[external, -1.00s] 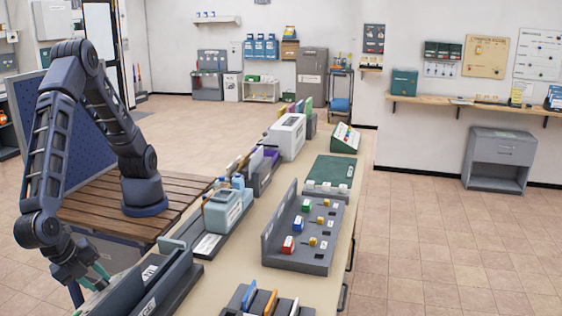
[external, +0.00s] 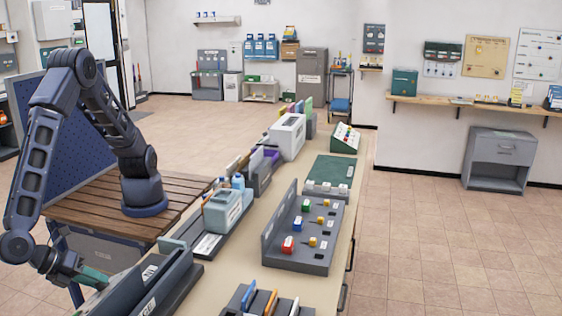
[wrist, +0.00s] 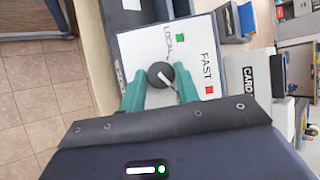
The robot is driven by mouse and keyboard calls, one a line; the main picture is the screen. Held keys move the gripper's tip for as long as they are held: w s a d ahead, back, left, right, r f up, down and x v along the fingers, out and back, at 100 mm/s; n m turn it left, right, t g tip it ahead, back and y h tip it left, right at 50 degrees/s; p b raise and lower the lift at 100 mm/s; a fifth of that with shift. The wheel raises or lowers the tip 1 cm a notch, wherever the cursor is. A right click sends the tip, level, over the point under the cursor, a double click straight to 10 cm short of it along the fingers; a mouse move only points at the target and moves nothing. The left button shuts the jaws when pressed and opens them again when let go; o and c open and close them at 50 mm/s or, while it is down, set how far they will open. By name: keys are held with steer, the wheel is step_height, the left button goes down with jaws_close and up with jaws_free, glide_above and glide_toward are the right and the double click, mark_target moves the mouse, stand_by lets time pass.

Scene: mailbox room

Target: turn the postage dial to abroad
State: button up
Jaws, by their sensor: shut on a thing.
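The postage dial is a dark round knob (wrist: 158,72) with a white pointer line, on a white panel (wrist: 199,58) in the wrist view. The panel reads LOCAL by a green square and FAST by a red square. No abroad label is visible; the panel's lower part is hidden by my gripper. The pointer slants toward the lower right of the picture. My gripper (wrist: 160,84) has its green fingers on both sides of the knob and is shut on it. In the external view my gripper (external: 94,277) is low at the left end of the counter; the dial cannot be made out there.
Dark grey sorting trays (external: 150,283) stand close beside my gripper on the counter (external: 222,265). A grey rack with coloured blocks (external: 296,262) and a green mat (external: 334,170) lie farther along. A wooden slatted table (external: 90,205) is behind.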

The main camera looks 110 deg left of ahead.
steer(key=shift+m, duration=0.5)
steer(key=o, duration=1)
steer(key=shift+c, duration=0.2)
steer(key=v, duration=1)
steer(key=shift+s+r, duration=0.15)
steer(key=shift+s, duration=0.25)
steer(key=shift+d, duration=0.15)
